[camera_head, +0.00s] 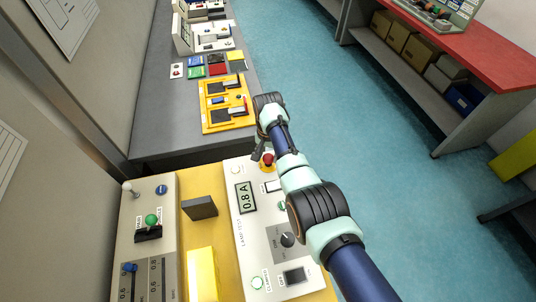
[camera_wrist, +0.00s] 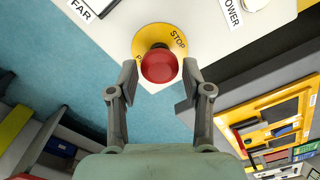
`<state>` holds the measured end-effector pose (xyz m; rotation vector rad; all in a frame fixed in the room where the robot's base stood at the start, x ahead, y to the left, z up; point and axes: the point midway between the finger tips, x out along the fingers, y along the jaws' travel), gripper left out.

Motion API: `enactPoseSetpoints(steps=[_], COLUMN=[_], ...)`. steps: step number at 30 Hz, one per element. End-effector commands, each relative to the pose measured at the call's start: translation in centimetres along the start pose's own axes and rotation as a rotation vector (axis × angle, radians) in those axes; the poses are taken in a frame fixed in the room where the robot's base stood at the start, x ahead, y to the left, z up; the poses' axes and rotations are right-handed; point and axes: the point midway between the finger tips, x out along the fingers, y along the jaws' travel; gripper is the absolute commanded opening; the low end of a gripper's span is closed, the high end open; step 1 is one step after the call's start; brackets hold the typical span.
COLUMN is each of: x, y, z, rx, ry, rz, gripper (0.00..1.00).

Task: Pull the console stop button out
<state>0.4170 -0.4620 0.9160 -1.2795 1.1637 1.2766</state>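The stop button is a red mushroom head (camera_wrist: 158,65) on a round yellow plate (camera_wrist: 149,36) marked STOP, at the corner of the white console. In the head view the red button (camera_head: 268,158) shows at the far end of the white console panel (camera_head: 249,225), partly hidden by my arm. My gripper (camera_wrist: 158,80) is open in the wrist view, with one finger on each side of the button's near edge. The button is between or just beyond the fingertips; I cannot tell the exact depth. No contact is visible.
A grey control box (camera_head: 152,208) with a green knob stands left of the console. A dark block (camera_head: 200,208) sits between them. A grey bench (camera_head: 160,120) holds a yellow panel (camera_head: 228,103) beyond. Open blue floor (camera_head: 300,60) lies to the right.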

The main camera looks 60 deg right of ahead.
Motion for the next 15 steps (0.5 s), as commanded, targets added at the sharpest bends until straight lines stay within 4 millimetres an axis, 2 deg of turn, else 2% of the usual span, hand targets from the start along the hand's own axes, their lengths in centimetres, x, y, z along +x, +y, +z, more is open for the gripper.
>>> enactPoseSetpoints(steps=[1,3,11,15], x=[0.0,0.1,0.1,-1.4], y=[0.0,0.0,0.0,0.0], z=[0.0,0.0,0.0,0.0], rx=[0.0,0.0,0.0,0.0], ry=[0.0,-0.001,-0.001,0.001], rz=[0.0,0.0,0.001,-0.001], gripper=[0.62,0.68,0.68,0.68])
